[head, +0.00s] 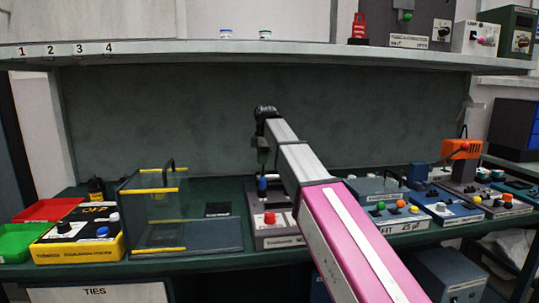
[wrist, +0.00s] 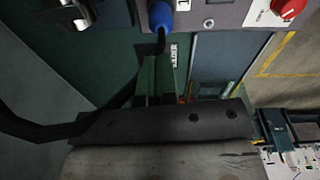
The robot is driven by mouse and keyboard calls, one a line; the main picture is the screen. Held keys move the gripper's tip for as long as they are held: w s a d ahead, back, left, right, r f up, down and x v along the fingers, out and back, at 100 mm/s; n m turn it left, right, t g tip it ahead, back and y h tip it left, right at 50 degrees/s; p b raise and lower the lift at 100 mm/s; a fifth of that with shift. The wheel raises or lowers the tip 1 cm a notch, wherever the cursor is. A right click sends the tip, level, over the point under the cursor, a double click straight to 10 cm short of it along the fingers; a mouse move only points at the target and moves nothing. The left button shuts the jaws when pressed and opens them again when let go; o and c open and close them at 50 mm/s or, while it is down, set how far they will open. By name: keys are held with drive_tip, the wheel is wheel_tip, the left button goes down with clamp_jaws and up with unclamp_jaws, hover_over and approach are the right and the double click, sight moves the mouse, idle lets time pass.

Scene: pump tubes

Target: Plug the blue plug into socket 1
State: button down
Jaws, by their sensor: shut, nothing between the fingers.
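The blue plug (wrist: 160,14) shows at the top of the wrist view, against the grey panel (wrist: 225,12) beside a white label (wrist: 183,5) that reads 1. A dark cable runs from its lower end. The opening of socket 1 is hidden, so I cannot tell how deep the plug sits. In the head view the blue plug (head: 262,187) stands upright at the grey box (head: 285,230) with a red button. My gripper (wrist: 160,62) is shut and empty, close below the plug in the wrist view. In the head view my gripper (head: 263,160) is just above the plug.
A clear guard box with yellow edges (head: 155,191) stands left of the grey box. Blue control boxes (head: 445,208) and an orange-topped device (head: 461,149) stand to the right. A shelf (head: 250,52) runs above. A red knob (wrist: 288,9) shows in the wrist view.

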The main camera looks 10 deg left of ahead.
sight(262, 177)
drive_tip(key=shift+w+a+r+h, duration=0.1)
drive_tip(key=shift+r+h, duration=0.3)
drive_tip(key=shift+r, duration=0.1)
drive_tip(key=shift+f, duration=3)
drive_tip(key=shift+f, duration=0.35)
wheel_tip(262, 177, up, 14)
drive_tip(key=shift+f, duration=0.15)
